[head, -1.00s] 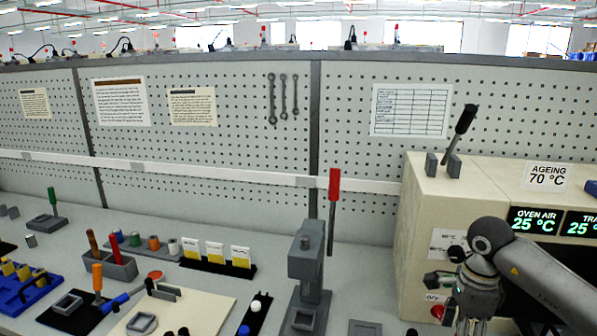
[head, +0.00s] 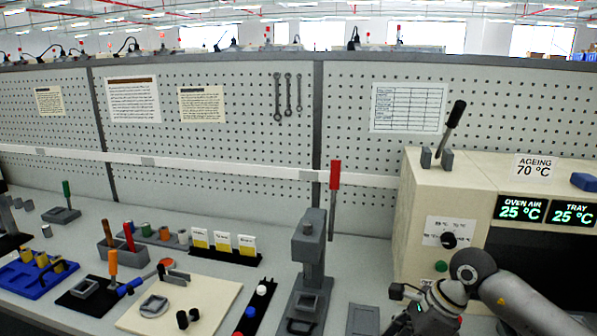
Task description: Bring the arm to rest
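My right arm comes in from the lower right, in front of the beige oven (head: 421,200). Its gripper (head: 412,318) is low in the head view and cut by the bottom edge. The fingertips are not clearly visible, so I cannot tell whether it is open or holds anything. My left gripper is not in view.
A grey press (head: 309,255) with a red-handled lever (head: 335,176) stands left of my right gripper. Left of it are a cream board (head: 205,300), white-and-yellow cards (head: 222,242), a tool holder (head: 117,256) and a blue tray (head: 35,283). A pegboard (head: 230,150) closes the back.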

